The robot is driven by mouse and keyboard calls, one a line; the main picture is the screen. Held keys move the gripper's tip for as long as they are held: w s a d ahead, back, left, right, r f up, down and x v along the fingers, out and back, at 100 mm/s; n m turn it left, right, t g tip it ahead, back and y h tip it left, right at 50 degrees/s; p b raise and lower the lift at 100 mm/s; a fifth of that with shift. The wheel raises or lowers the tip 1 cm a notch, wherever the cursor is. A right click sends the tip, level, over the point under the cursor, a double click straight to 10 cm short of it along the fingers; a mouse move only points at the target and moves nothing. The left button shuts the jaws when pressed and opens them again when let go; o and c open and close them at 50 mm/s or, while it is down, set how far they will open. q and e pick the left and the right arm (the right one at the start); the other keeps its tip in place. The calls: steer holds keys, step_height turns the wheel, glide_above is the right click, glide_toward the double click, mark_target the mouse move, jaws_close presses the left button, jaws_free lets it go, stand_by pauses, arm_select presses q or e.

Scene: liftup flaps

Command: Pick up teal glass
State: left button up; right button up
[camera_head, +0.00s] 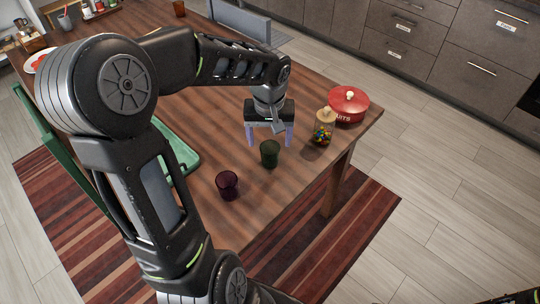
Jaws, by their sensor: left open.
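A dark green-teal glass (270,154) stands upright on the wooden table (310,175) near its right-hand end. My left gripper (270,139) is open, its two pale fingers pointing down and spread apart. In the picture it is just above and behind the teal glass, with the fingers to either side of the glass's top. The glass is not held; whether a finger touches it, I cannot tell. My right gripper is not in view.
A dark purple glass (228,185) stands left of the teal one. A candy jar (324,127) and a red pot (348,105) stand close on the right. A green tray (178,150) lies partly behind my left arm. A grey chair (242,22) is at the far side.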

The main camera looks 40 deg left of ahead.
mark_target(270, 148)
arm_select(q)
steer(key=f, duration=0.5)
steer(key=shift+w+a, duration=0.2)
steer(key=shift+w, duration=0.15)
steer(key=c, duration=1.5)
